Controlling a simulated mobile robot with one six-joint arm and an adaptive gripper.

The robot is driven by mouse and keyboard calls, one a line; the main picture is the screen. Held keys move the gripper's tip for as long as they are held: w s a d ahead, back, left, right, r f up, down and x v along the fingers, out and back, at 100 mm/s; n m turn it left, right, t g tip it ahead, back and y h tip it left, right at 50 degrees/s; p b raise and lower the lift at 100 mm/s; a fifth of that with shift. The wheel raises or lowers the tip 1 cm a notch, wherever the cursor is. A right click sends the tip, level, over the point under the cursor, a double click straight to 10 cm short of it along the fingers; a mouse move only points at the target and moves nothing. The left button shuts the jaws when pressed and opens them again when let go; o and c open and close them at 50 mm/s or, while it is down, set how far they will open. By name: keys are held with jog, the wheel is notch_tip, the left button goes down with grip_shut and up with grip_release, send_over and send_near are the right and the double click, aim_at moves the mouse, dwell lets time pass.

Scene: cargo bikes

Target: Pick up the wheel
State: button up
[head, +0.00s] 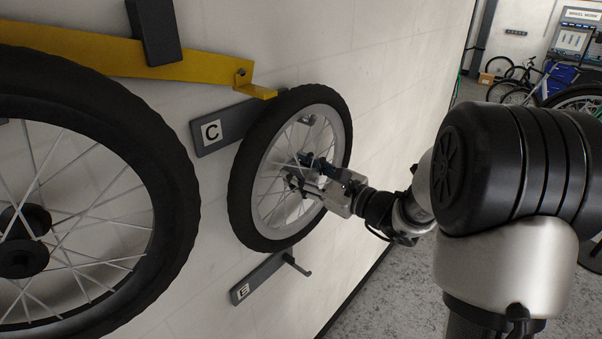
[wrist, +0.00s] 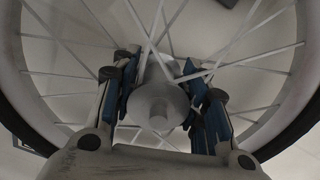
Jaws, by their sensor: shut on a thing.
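A wheel (head: 335,118) with a black tyre, silver rim and thin spokes is upright against the white wall, in front of the plate marked C. My gripper (head: 303,172) reaches in from the right at the wheel's middle. In the wrist view the wheel's grey hub (wrist: 158,104) lies between the two blue-padded fingers of my gripper (wrist: 163,95), which are shut on it. Spokes spread out from the hub behind the fingers.
A larger black wheel (head: 178,165) is close on the left. A yellow bar (head: 140,58) runs along the wall above. The C plate (head: 212,131) is behind the held wheel, and a lower plate with a peg (head: 262,277) is below it. Open floor (head: 395,290) lies to the right.

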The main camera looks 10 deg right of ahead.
grip_shut()
dwell(0.3)
jog(key=shift+r, duration=0.1)
jog(key=shift+r, duration=0.1)
jog(key=shift+w+r, duration=0.1)
jog(key=shift+r, duration=0.6)
jog(key=v, duration=1.8)
